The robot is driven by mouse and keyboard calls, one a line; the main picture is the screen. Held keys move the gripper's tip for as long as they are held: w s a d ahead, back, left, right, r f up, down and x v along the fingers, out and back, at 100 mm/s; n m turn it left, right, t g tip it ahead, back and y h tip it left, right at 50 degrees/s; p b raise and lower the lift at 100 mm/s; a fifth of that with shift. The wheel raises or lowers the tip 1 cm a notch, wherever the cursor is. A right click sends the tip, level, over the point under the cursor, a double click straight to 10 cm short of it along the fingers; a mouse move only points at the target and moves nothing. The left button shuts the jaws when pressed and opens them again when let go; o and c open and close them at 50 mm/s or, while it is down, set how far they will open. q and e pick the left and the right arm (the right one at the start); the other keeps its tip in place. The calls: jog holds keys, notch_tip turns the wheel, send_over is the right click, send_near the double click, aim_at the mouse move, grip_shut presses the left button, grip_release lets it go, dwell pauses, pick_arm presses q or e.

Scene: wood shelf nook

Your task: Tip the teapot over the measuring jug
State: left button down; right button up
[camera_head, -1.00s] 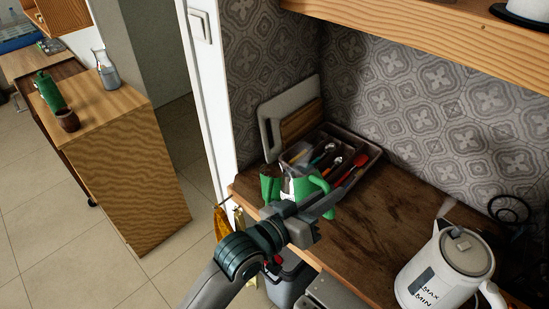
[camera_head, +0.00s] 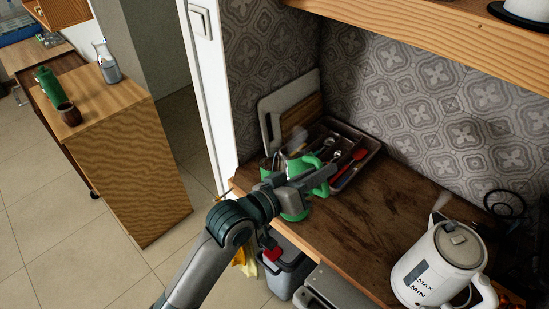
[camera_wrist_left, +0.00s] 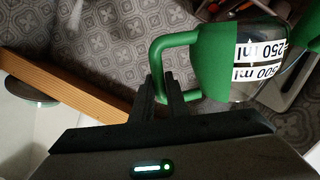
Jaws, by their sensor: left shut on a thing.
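The measuring jug (camera_wrist_left: 257,62) is a clear vessel with green parts, a green handle and 250 ml and 500 ml marks. In the left wrist view its marks read upside down. My left gripper (camera_wrist_left: 165,88) is shut on its handle. In the head view my left gripper (camera_head: 308,184) hides part of the jug's green body (camera_head: 296,214), near the counter's left end. Whether the jug touches the counter is not clear. I cannot make out a separate teapot. A white kettle (camera_head: 438,262) marked MAX and MIN stands at the lower right. My right gripper is out of view.
A cutlery tray (camera_head: 368,158) and leaning boards (camera_head: 291,111) are behind the jug. The brown counter (camera_head: 365,222) is bare between jug and kettle. A wooden shelf (camera_head: 430,32) overhangs it. A bin (camera_head: 287,272) stands below. A carafe and green bottle stand on the left cabinet.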

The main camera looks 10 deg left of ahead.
aim_at(317, 159)
pick_arm(q)
jog(key=shift+w+a+r, duration=0.2)
jog(key=shift+w+r, duration=0.05)
jog(key=shift+r, duration=0.1)
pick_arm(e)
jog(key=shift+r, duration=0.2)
pick_arm(q)
jog(key=shift+r, duration=0.15)
jog(key=shift+w+a+r+n+p, duration=0.2)
jog(key=shift+w+r+n+p, duration=0.1)
jog(key=shift+n+p, duration=0.1)
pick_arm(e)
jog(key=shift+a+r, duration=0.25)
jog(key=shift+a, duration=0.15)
